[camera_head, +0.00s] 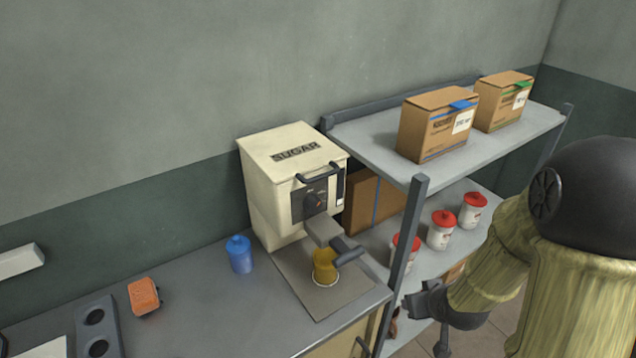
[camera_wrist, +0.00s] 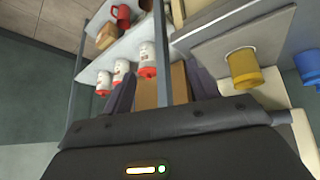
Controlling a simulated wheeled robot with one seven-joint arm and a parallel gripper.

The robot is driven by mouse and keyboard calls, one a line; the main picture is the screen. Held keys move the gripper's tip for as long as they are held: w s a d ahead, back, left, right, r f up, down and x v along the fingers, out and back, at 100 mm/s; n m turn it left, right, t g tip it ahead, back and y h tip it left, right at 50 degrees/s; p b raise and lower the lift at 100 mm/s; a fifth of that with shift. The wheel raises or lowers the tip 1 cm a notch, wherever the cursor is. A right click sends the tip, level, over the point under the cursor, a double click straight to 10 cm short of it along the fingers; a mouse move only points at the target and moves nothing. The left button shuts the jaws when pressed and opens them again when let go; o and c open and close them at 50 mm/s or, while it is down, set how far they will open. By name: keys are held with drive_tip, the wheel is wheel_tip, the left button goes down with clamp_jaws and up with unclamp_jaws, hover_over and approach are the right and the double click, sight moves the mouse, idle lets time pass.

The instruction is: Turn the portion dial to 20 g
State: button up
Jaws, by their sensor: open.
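The cream sugar dispenser (camera_head: 262,190) stands on the counter against the wall, marked SUGAR on its sloped top. Its portion dial (camera_head: 312,201) is a dark knob on the front panel, below a black handle; its setting is too small to read. A yellow cup (camera_head: 325,267) stands under the spout on a square plate. It also shows in the wrist view (camera_wrist: 243,68). My gripper (camera_head: 412,302) is open and empty, to the right of the dispenser and lower than the dial, near the shelf's front post. In the wrist view its two fingers (camera_wrist: 163,92) are apart; the dial does not show there.
A metal shelf rack (camera_head: 375,135) stands right of the dispenser, its grey post (camera_head: 408,230) between my arm and the machine. It holds cartons (camera_head: 437,128) and red-lidded jars (camera_head: 441,230). A blue jar (camera_head: 239,255) and orange item (camera_head: 144,296) sit on the counter.

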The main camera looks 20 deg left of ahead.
drive_tip(key=a+r+n+t+y+p, duration=0.2)
drive_tip(key=a+r+n+y+p, duration=0.2)
drive_tip(key=a+r+y+p, duration=0.4)
drive_tip(key=a+r+p, duration=0.7)
drive_tip(key=r+p, duration=0.3)
drive_tip(key=p, duration=0.4)
drive_tip(key=shift+s+r, duration=0.15)
drive_tip(key=shift+s, duration=0.05)
drive_tip(key=shift+w, duration=0.1)
drive_tip(key=b+x, duration=0.2)
drive_tip(key=b, duration=0.5)
drive_tip(key=shift+w+a+f, duration=0.2)
drive_tip(key=shift+f, duration=0.05)
drive_tip(key=shift+a+b, duration=0.1)
drive_tip(key=shift+b, duration=0.2)
